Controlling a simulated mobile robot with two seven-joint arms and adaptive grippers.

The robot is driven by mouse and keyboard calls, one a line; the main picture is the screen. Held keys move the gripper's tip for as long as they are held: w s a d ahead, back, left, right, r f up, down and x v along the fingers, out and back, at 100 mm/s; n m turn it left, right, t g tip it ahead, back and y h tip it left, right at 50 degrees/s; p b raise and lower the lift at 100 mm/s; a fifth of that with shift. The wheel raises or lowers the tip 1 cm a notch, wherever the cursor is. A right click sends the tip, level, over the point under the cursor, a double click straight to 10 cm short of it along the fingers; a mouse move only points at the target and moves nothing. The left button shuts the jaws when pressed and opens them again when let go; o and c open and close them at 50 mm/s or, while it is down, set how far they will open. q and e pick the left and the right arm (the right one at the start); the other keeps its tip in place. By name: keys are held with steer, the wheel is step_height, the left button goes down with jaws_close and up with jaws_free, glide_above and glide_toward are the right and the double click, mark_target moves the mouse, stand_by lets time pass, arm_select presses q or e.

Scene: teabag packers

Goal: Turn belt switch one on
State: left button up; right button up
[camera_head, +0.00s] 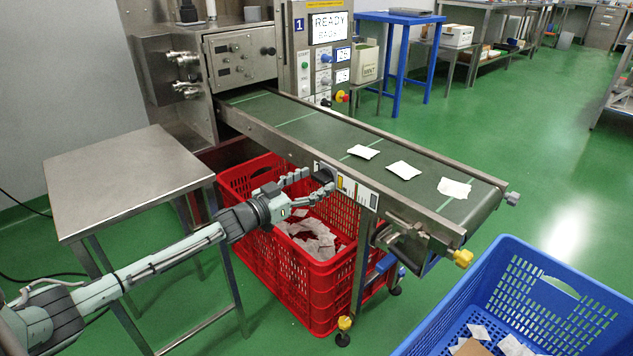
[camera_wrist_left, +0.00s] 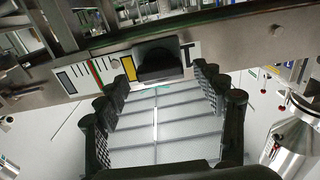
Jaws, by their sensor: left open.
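A dark switch (camera_head: 324,172) sits on the front side rail of the conveyor, beside a white plate with a yellow patch and dark marks. In the left wrist view the switch (camera_wrist_left: 158,62) is a black block between the yellow patch and a black T-like mark. My left gripper (camera_head: 318,180) is open at the rail, its fingers around or just in front of the switch. In the wrist view its black fingers (camera_wrist_left: 163,78) lie to either side of the switch; I cannot tell whether they touch it. The switch's setting is unclear. My right gripper is not in view.
A red crate (camera_head: 311,277) with white packets stands under the conveyor, below my left gripper. Several white packets lie on the green belt (camera_head: 330,134). A steel table (camera_head: 120,178) stands left, a blue crate (camera_head: 572,287) front right. A panel (camera_head: 303,60) reads READY.

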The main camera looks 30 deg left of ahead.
arm_select(q)
steer(key=shift+w+d, duration=0.15)
steer(key=shift+w, duration=0.35)
steer(key=shift+c, duration=0.3)
steer(key=c, duration=1.1)
